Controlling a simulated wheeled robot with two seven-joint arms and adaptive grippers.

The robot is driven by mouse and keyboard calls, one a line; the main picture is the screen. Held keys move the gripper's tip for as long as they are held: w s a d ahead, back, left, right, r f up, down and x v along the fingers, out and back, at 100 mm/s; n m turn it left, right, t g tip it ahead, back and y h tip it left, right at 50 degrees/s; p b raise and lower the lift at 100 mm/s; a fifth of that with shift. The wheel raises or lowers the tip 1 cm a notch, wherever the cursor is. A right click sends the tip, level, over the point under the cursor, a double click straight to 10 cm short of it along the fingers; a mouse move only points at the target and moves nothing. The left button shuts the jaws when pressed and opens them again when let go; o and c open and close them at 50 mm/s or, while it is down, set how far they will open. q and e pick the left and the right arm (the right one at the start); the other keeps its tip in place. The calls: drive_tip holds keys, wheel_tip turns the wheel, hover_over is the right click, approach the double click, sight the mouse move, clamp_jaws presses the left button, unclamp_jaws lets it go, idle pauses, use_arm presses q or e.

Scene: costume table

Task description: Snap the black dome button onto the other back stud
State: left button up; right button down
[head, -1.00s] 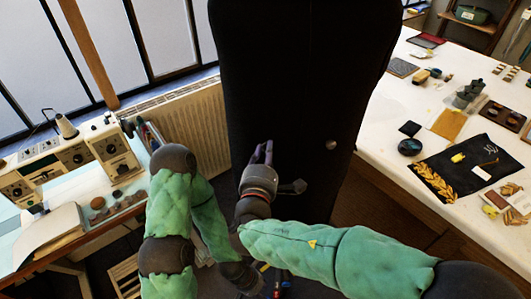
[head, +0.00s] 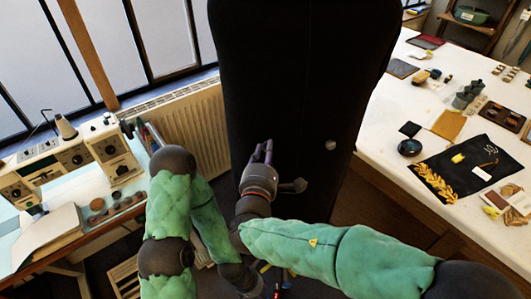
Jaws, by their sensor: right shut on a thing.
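A black garment back (head: 290,80) stands upright in the middle of the head view. One pale round stud (head: 330,145) shows on it, right of my right gripper. My right gripper (head: 263,150) is at the lower left part of the black cloth, fingers pointing up and away from me. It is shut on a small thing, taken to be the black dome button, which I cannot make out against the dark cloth. Any stud in front of the fingertips is hidden. My left arm bends down at the lower left, and its gripper's fingers do not show.
A white table (head: 385,125) on the right carries a black cloth with gold leaf trim (head: 437,184), a small dark round dish (head: 410,147) and other pieces. A bench with a cream machine (head: 70,155) stands left. A radiator (head: 190,125) is behind.

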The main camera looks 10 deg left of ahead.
drive_tip(key=shift+w, duration=0.3)
idle(0.4)
drive_tip(key=shift+c, duration=2.4)
unclamp_jaws()
drive_tip(key=s+b, duration=0.1)
drive_tip(key=s, duration=0.7)
drive_tip(key=shift+f, duration=0.1)
